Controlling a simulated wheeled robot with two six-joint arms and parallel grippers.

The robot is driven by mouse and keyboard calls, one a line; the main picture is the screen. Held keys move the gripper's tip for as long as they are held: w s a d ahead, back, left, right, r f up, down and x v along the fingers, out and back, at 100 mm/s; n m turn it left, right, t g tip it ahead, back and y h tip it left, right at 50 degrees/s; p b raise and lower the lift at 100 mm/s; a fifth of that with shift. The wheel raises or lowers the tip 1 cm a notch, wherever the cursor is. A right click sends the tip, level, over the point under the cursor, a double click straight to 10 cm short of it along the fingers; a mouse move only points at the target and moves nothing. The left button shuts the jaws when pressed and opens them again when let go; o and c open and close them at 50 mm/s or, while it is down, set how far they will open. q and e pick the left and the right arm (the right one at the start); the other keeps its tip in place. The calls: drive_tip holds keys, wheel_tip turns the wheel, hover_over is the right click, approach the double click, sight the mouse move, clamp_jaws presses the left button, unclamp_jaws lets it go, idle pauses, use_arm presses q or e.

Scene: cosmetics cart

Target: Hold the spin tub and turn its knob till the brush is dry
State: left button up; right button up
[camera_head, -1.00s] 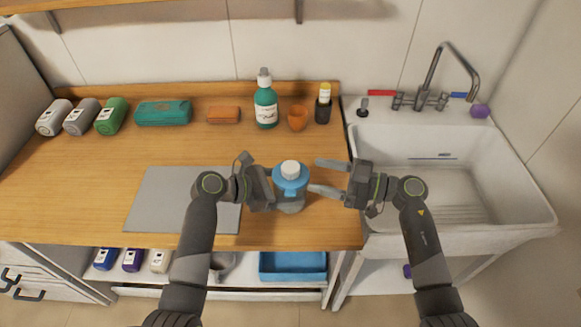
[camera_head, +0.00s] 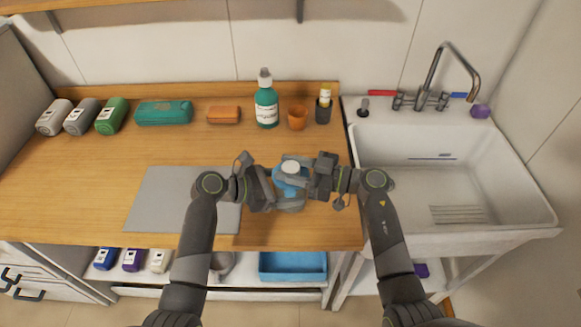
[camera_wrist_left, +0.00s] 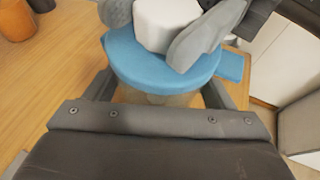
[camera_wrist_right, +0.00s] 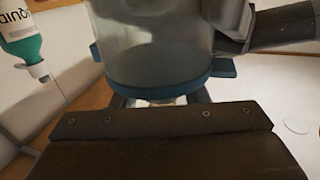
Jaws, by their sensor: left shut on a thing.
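The spin tub (camera_head: 289,192) stands near the front edge of the wooden counter, with a clear body, a blue lid and a white knob (camera_head: 290,166) on top. My left gripper (camera_head: 284,204) is shut on the tub body from the left, below the lid; the left wrist view shows the blue lid (camera_wrist_left: 165,68) close up. My right gripper (camera_head: 286,170) reaches in from the right at lid height, open, with one finger on each side of the white knob (camera_wrist_left: 166,25). The right wrist view shows the tub's clear wall (camera_wrist_right: 150,40). I cannot make out the brush.
A grey mat (camera_head: 160,205) lies to the left. A white sink (camera_head: 400,215) is at the right.

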drive_tip(key=c, duration=0.5)
drive_tip(key=m+t+h, duration=0.2)
drive_tip(key=m+t, duration=0.1)
drive_tip(key=t, duration=0.1)
drive_tip(key=shift+s, duration=0.1)
drive_tip(key=shift+m+t+h, duration=0.7)
drive_tip(key=shift+m+t, duration=0.1)
drive_tip(key=shift+t, duration=0.4)
drive_tip(key=o, duration=1)
drive_tip(key=v, duration=1.2)
